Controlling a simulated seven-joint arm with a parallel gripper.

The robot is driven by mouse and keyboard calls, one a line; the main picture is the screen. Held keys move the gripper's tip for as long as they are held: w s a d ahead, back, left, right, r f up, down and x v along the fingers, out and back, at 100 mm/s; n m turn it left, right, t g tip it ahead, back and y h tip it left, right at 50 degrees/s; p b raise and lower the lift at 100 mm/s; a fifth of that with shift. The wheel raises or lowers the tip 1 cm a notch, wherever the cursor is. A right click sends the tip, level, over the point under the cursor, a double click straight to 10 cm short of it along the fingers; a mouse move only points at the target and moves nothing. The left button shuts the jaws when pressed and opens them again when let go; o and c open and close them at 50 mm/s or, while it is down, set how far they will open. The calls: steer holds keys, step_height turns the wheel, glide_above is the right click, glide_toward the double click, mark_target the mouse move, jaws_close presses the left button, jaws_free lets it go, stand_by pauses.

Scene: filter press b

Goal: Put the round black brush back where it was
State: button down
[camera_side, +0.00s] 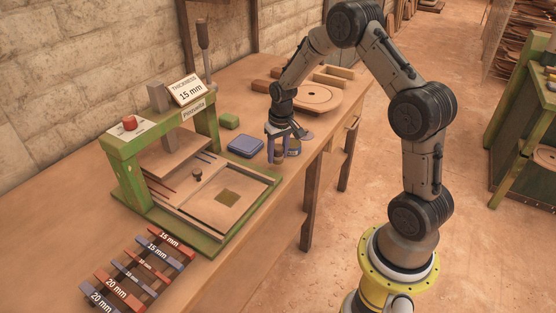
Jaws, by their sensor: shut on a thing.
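My gripper (283,156) points down at the right part of the wooden workbench (232,288), close to its front edge. It is shut on a small round thing (293,149), apparently the brush, mostly hidden by the fingers. Its colour and bristles are too small to make out. The held thing is at or just above the bench top; I cannot tell whether it touches. No marked spot for the brush is clear in this view.
A blue-lidded box (245,147) and a green block (229,121) lie left of my gripper. The green press (125,177) stands further left, with labelled spacer bars (120,287) in front. A round wooden board (306,97) lies behind. A flat dark piece (305,134) is just right.

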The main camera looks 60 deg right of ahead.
steer(key=shift+f, duration=1.25)
steer(key=shift+s+f, duration=0.1)
steer(key=c, duration=0.6)
jaws_free()
steer(key=shift+f, duration=0.1)
steer(key=shift+c, duration=0.2)
